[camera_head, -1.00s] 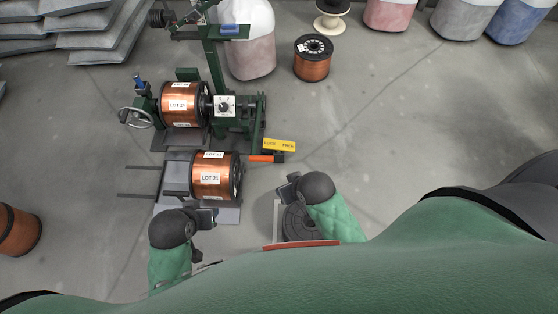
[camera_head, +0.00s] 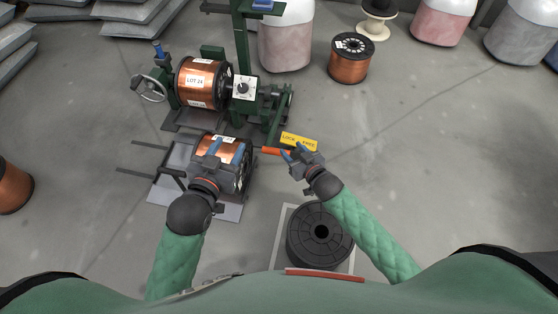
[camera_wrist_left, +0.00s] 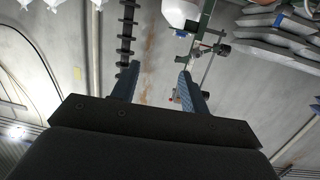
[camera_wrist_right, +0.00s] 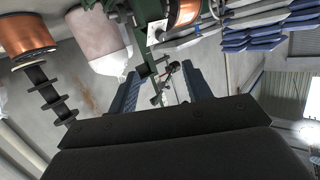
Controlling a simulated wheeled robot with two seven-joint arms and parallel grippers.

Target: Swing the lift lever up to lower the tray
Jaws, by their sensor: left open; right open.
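The lift lever's orange handle (camera_head: 272,151) sticks out at the lower right of the green machine, beside a yellow LOCK/FREE plate (camera_head: 299,141). My right gripper (camera_head: 293,151) is open at the handle's right end; I cannot tell if it touches. In the right wrist view its fingers (camera_wrist_right: 162,90) stand apart with nothing clearly between them. The grey tray (camera_head: 232,212) carries a copper spool (camera_head: 238,180). My left gripper (camera_head: 227,149) is open over this spool in the head view and hides part of it. In the left wrist view its fingers (camera_wrist_left: 158,82) are apart and empty.
Another copper spool (camera_head: 197,82) sits in the green machine, behind the tray. A black reel (camera_head: 320,237) lies on a pale base near my body. A copper spool (camera_head: 350,62) stands at the back. The floor to the right is clear.

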